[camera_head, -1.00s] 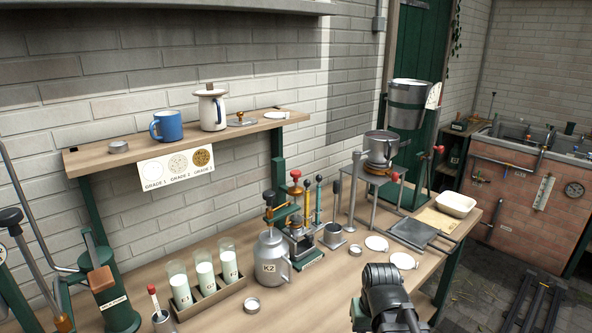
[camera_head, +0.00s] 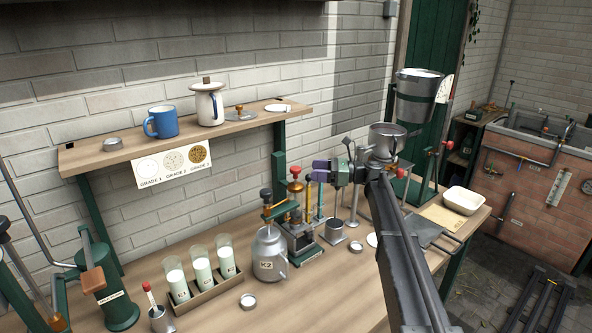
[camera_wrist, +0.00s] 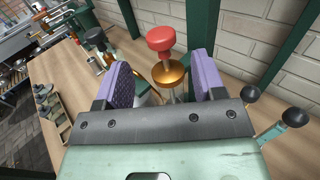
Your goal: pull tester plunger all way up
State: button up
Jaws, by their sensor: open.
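The tester (camera_head: 300,240) stands on the bench right of the can marked K2. Its plunger has a red knob (camera_head: 296,171) above a brass collar. My gripper (camera_head: 316,171) is open, its purple pads close to the right of the red knob and at about its height. In the wrist view the red knob (camera_wrist: 161,40) and brass collar (camera_wrist: 168,74) show between and beyond the open pads (camera_wrist: 161,66). Nothing is held. I cannot tell whether either pad touches the knob. Most of the plunger rod is hidden.
The K2 can (camera_head: 268,255) and a black-knobbed lever (camera_head: 266,193) stand close on the tester's left. Upright handled tools (camera_head: 320,200) and a metal cup (camera_head: 335,231) stand to its right. A rack of milk glasses (camera_head: 208,292) is further left. The wooden shelf (camera_head: 225,136) is above.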

aim_at(296, 168)
jog(key=a, duration=0.7)
jog(key=shift+w+a, duration=0.1)
jog(key=shift+a, duration=0.1)
jog(key=shift+c, duration=0.4)
grip_shut()
notch_tip(296, 168, up, 7)
jog(key=p, duration=0.7)
jog(key=shift+r, duration=0.2)
jog(key=shift+w+f, duration=0.1)
jog(key=shift+f, duration=0.15)
jog(key=shift+o, duration=0.4)
grip_release()
